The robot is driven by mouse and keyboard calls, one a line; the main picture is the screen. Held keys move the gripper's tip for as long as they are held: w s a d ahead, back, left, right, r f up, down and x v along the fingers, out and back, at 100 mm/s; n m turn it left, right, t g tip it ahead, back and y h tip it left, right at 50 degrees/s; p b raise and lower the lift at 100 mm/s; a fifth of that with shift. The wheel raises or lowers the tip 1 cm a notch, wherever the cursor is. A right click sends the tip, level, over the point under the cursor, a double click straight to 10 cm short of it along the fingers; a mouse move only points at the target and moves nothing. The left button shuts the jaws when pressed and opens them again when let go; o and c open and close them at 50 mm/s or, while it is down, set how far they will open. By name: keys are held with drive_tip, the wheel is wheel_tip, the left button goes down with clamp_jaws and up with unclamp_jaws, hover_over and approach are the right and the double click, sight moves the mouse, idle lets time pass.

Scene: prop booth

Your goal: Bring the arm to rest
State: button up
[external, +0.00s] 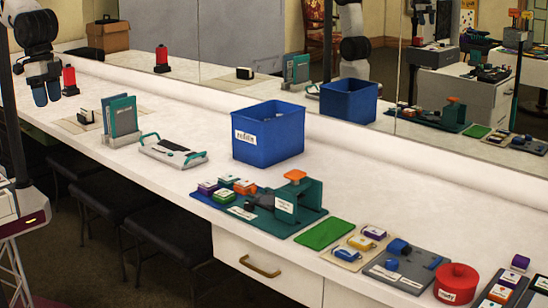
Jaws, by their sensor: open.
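My gripper (47,96) hangs at the upper left in the external view, above the far left end of the white counter (150,105). Its fingers point down and stand apart, with nothing seen between them. A red bottle-like object (70,82) stands on the counter just right of it. The gripper looks apart from the counter and from the objects around it, though the exact gap is hard to tell.
Along the counter stand teal books (121,116), a white tray with teal handles (172,151), a blue bin (268,138), a green press-like device (299,199), a green mat (325,234) and a red round container (456,283). A mirror (250,45) backs the counter.

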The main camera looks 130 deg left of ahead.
drive_tip(key=s+d+f+m, duration=0.1)
drive_tip(key=s+d+m, duration=0.2)
drive_tip(key=s, duration=0.8)
drive_tip(key=s+d+f+m, duration=0.2)
drive_tip(key=s+d, duration=0.5)
drive_tip(key=s, duration=0.5)
drive_tip(key=shift+s+d+f+m+t, duration=0.15)
drive_tip(key=shift+s+d+m+t, duration=0.2)
drive_tip(key=shift+m, duration=0.55)
